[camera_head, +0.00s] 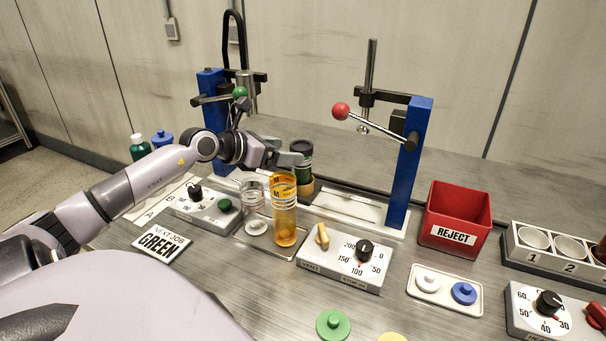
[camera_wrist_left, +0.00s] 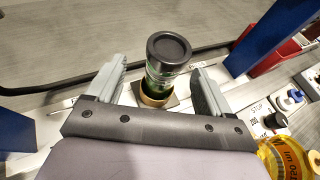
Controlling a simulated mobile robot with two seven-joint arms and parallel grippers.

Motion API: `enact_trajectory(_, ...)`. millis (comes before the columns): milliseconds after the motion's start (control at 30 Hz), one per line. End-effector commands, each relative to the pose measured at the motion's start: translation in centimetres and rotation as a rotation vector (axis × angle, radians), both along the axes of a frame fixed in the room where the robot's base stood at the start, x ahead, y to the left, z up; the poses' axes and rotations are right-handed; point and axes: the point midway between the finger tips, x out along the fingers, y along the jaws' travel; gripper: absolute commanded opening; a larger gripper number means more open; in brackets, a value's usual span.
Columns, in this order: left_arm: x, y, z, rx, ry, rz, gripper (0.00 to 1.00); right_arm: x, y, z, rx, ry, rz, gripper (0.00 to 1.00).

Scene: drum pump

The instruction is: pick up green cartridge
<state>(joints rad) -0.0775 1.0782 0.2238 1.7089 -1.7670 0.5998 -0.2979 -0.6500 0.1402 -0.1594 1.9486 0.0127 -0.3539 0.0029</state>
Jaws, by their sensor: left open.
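The green cartridge (camera_head: 303,163) has a dark cap and stands upright in a tan ring holder (camera_head: 306,190) behind the amber cylinder. In the left wrist view the cartridge (camera_wrist_left: 168,68) shows its black round top and a green band, with its foot in the ring holder (camera_wrist_left: 155,98). My left gripper (camera_head: 288,157) is open and empty beside the cartridge. In the left wrist view its fingers (camera_wrist_left: 160,75) lie on either side of the cartridge, with a gap on both sides. My right gripper is not in view.
An amber cylinder (camera_head: 285,222) and a clear jar (camera_head: 253,190) stand in front. Blue press posts (camera_head: 409,165) flank the holder, one with a red-knobbed lever (camera_head: 341,111). A red reject bin (camera_head: 455,212) is at right. A sign (camera_head: 161,242) reads NEXT JOB GREEN.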

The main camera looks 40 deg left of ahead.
Motion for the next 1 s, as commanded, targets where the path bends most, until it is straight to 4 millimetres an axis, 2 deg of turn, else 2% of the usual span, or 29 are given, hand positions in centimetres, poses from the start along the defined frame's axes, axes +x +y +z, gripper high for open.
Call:
enact_trajectory(267,1.0,-0.4,-0.2,-0.001,-0.002,0.0,0.81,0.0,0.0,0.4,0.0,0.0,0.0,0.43)
enact_trajectory(700,4.5,-1.6,-1.7,-0.003,0.0,0.001,0.81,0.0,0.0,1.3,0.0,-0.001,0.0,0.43)
enact_trajectory(1000,4.9,-1.7,-2.0,0.001,0.002,0.0,0.81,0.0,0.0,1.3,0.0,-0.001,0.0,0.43)
